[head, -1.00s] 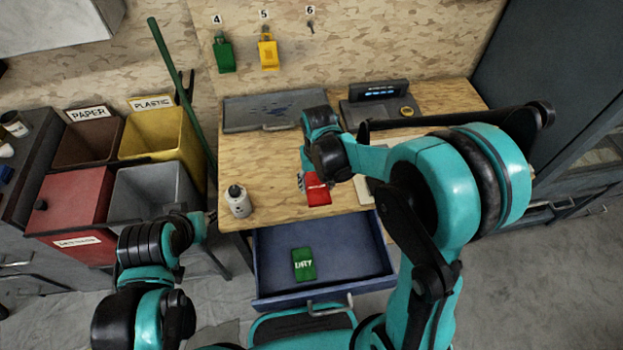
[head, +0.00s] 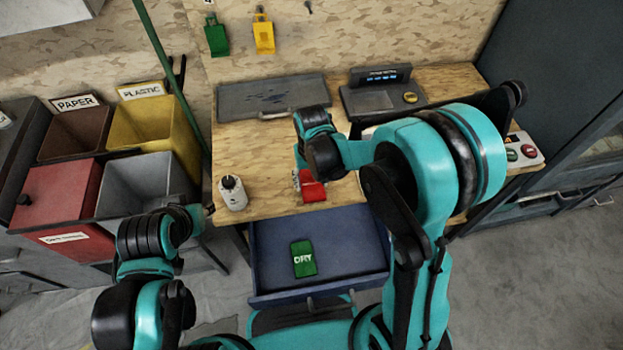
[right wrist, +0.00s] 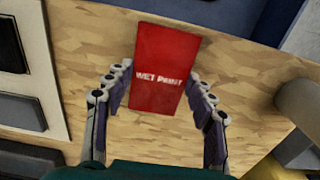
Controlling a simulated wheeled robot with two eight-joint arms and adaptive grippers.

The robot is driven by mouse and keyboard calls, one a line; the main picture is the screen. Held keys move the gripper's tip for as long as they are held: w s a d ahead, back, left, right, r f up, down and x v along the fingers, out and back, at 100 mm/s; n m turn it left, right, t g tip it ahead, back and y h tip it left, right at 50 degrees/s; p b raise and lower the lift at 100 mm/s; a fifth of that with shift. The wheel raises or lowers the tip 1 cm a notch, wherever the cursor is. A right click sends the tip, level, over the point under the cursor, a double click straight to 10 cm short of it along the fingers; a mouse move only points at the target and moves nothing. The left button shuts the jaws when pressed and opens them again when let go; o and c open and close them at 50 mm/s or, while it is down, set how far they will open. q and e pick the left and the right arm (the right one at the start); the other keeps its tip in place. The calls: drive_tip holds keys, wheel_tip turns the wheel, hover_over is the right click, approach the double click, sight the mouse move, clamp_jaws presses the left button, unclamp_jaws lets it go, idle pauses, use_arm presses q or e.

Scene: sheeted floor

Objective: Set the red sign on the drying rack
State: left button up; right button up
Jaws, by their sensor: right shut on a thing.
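The red sign (head: 312,188), lettered "WET PAINT", is in my right gripper (head: 299,182), over the front part of the wooden bench. In the right wrist view the sign (right wrist: 166,68) is between the two fingers of the gripper (right wrist: 160,84), which is shut on it. I cannot tell whether the sign touches the bench.
A green "DRY" sign (head: 303,258) lies in the open blue drawer (head: 350,250) below the bench. A white bottle (head: 233,196) stands at the bench's left front. A dark device (head: 385,98) is at the back right. Green and yellow tags (head: 263,36) hang on the wall.

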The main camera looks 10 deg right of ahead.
drive_tip(key=shift+f+b, duration=0.55)
drive_tip(key=shift+f, duration=0.05)
idle(0.3)
drive_tip(key=o, duration=1.2)
drive_tip(key=shift+r, duration=0.1)
